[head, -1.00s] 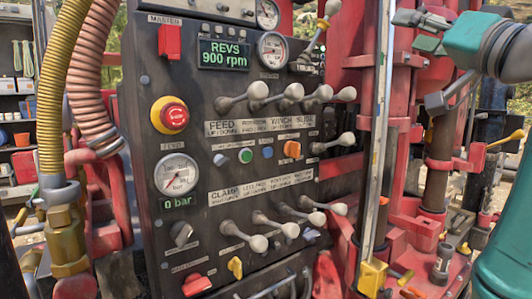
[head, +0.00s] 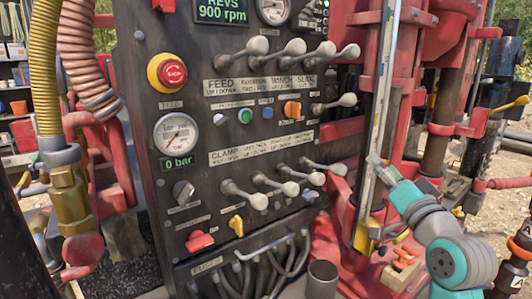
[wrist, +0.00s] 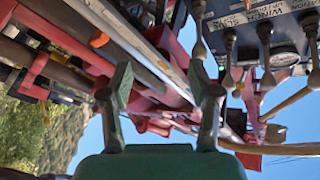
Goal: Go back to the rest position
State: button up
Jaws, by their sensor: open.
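My gripper (wrist: 163,88) shows in the wrist view with its two green-grey fingers spread apart and nothing between them. In the head view my gripper (head: 377,166) is at the right, in front of the pale upright rail and to the right of the lower lever row; its fingers are small there. My teal arm reaches up to it from the lower right corner. The dark control panel (head: 140,105) fills the middle, with an upper row of levers (head: 296,48) and a lower row (head: 259,201). The gauge display reads 0 bar, the revs display 900 rpm.
A red emergency stop (head: 172,74) sits on a yellow ring at the panel's left. Yellow and pink hoses (head: 80,50) hang at the far left. The red drill mast (head: 440,70) stands at the right. Black cables and a grey cup (head: 322,277) are below the panel.

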jog(key=s+a+f+g+h, duration=0.1)
jog(key=s+f, duration=0.4)
jog(key=f, duration=0.8)
jog(key=s+a+f+g+h, duration=0.1)
jog(key=s+f, duration=0.4)
jog(key=f, duration=0.8)
jog(key=s+a+f+g+h, duration=0.1)
jog(key=s+a+f, duration=0.2)
jog(key=s+f, duration=1.05)
jog(key=s+a+n+g, duration=0.2)
jog(key=s+n, duration=0.3)
jog(key=s, duration=2.4)
jog(key=shift+f+g, duration=0.4)
